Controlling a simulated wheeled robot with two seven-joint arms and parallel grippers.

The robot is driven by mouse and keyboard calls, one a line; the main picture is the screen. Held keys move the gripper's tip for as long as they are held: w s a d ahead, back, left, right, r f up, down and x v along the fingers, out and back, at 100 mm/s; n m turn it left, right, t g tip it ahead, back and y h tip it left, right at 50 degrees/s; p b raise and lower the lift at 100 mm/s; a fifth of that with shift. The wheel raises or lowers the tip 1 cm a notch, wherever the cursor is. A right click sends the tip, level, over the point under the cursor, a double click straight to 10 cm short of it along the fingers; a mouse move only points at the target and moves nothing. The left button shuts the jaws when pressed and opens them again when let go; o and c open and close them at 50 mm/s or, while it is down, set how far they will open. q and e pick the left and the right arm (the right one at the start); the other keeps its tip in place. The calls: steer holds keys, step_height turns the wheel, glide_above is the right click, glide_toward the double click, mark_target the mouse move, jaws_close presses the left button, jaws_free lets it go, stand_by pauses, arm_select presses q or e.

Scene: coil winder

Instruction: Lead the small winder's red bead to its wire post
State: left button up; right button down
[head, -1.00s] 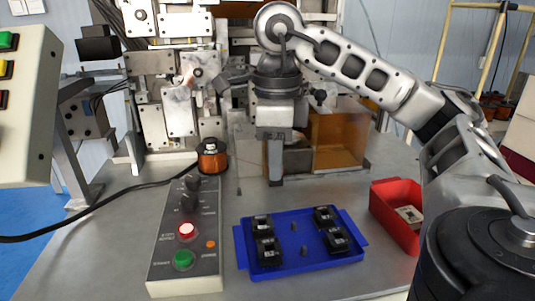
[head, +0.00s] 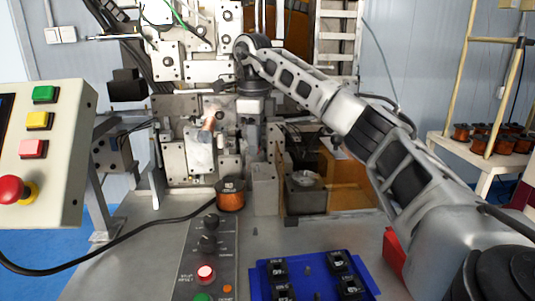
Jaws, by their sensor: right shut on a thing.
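The winder (head: 172,155), a stack of metal plates and blocks with a copper-coloured part (head: 209,124), stands at the back of the grey bench. My right gripper (head: 249,145) points down in front of the winder's right side, above the bench. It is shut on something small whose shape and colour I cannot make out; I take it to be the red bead. I cannot pick out the wire post among the metal parts. My left gripper is not in view.
A copper wire spool (head: 230,194) stands on the bench below the gripper. A button box (head: 203,250) and a blue tray (head: 258,283) with black parts lie in front. A red bin (head: 393,250) is partly behind my right arm. A control panel (head: 55,150) is at left.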

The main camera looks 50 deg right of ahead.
steer(key=w+d+p, duration=0.1)
steer(key=w+d, duration=0.2)
steer(key=d, duration=0.1)
steer(key=shift+w+f+p, duration=0.1)
steer(key=shift+w+p, duration=0.15)
steer(key=shift+p, duration=0.05)
steer(key=shift+f, duration=2.45)
steer(key=shift+f, duration=0.35)
steer(key=shift+f, duration=0.75)
steer(key=c, duration=1.2)
jaws_free()
